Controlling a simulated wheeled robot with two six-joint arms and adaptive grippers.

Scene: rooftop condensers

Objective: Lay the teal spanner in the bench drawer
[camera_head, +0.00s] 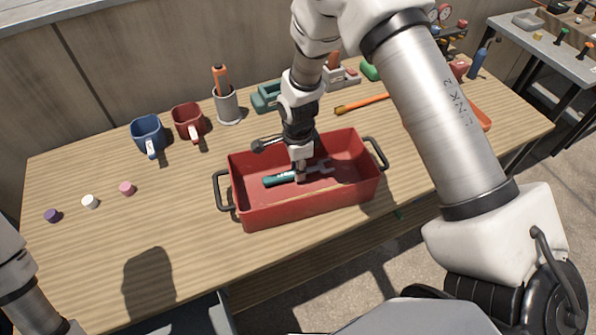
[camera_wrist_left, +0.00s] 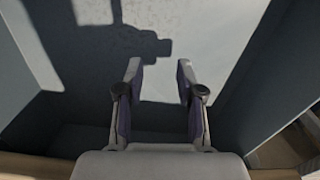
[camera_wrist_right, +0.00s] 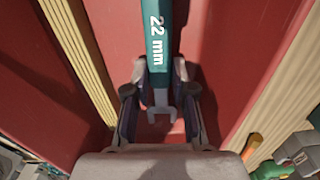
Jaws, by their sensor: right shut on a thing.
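The teal spanner (camera_head: 283,179) is in the red bin (camera_head: 305,205) on the bench, its silver open end pointing right. In the right wrist view the spanner's handle (camera_wrist_right: 158,45), marked 22 mm, runs up from between my fingers. My right gripper (camera_head: 300,172) reaches down into the bin and is shut on the spanner near its silver end; it also shows in the right wrist view (camera_wrist_right: 160,100). The bench drawer (camera_head: 195,315) shows partly at the bottom edge. My left gripper (camera_wrist_left: 160,85) is open and empty, over what looks like the drawer's pale floor (camera_wrist_left: 195,45).
A blue mug (camera_head: 147,133), a red mug (camera_head: 187,121) and a grey holder (camera_head: 228,105) stand behind the bin. Small purple, white and pink pieces lie at the left. A dark rod-like thing (camera_head: 265,144) is at the bin's back rim. The bench's front left is clear.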

